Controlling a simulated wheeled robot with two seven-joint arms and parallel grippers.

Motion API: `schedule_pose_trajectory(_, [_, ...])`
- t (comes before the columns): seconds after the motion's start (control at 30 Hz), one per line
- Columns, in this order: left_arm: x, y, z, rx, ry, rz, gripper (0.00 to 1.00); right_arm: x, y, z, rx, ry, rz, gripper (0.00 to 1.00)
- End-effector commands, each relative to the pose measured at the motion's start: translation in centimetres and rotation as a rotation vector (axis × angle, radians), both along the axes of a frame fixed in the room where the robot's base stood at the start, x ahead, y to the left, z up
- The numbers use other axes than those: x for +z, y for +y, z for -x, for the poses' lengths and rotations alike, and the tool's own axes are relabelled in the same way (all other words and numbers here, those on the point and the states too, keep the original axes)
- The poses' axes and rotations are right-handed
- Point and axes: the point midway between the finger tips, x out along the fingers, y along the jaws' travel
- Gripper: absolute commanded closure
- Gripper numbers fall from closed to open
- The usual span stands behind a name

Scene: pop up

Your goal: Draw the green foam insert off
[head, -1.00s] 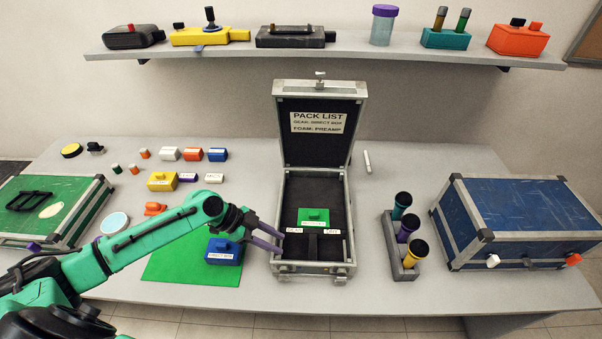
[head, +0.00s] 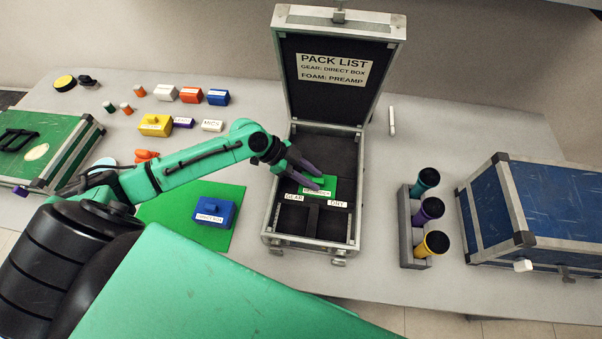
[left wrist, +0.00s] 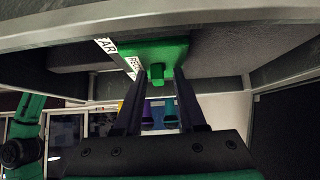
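The green foam insert (head: 331,184) sits in the middle of the open case (head: 268,226), with a white label on its front edge. In the left wrist view the insert (left wrist: 135,52) shows a small green knob (left wrist: 160,73). My left gripper (head: 326,184) is inside the case at the insert. Its purple fingers are apart, one on each side of the knob in the left wrist view (left wrist: 160,82). I cannot tell whether they touch it. The fingers cover part of the insert in the head view. My right gripper is not in view.
The case's lid (head: 335,100) stands open with a pack list reading "GEAR: DIRECT BOX, FOAM: PREAMP". A blue box (head: 212,214) sits on a green mat (head: 165,211) to the left. A tube rack (head: 405,225) and blue case (head: 535,205) stand to the right.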

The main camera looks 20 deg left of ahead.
Motion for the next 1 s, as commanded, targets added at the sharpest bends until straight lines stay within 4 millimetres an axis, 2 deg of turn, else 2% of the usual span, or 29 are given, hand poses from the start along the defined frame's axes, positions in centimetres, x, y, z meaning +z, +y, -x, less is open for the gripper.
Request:
schedule_pose_trajectory(0.03, [-1.1,-0.6,-0.1,-0.001,0.0,0.003,0.6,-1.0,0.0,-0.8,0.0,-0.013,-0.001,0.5])
schedule_pose_trajectory(0.07, [-1.0,-0.7,-0.2,0.0,0.0,0.001,0.64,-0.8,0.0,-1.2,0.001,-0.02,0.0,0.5])
schedule_pose_trajectory(0.1, [-0.6,-0.6,-0.1,0.0,0.001,0.0,0.79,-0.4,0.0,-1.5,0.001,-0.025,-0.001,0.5])
schedule_pose_trajectory(0.17, [-0.6,-0.6,0.0,0.0,0.003,0.0,1.0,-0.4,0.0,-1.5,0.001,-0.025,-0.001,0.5])
schedule_pose_trajectory(0.5, [0.0,-0.6,0.1,-0.001,0.006,0.0,1.0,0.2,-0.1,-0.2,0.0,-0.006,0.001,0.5])
schedule_pose_trajectory(1.0, [1.3,-0.6,-0.1,-0.001,0.0,0.003,1.0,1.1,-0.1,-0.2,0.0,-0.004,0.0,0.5])
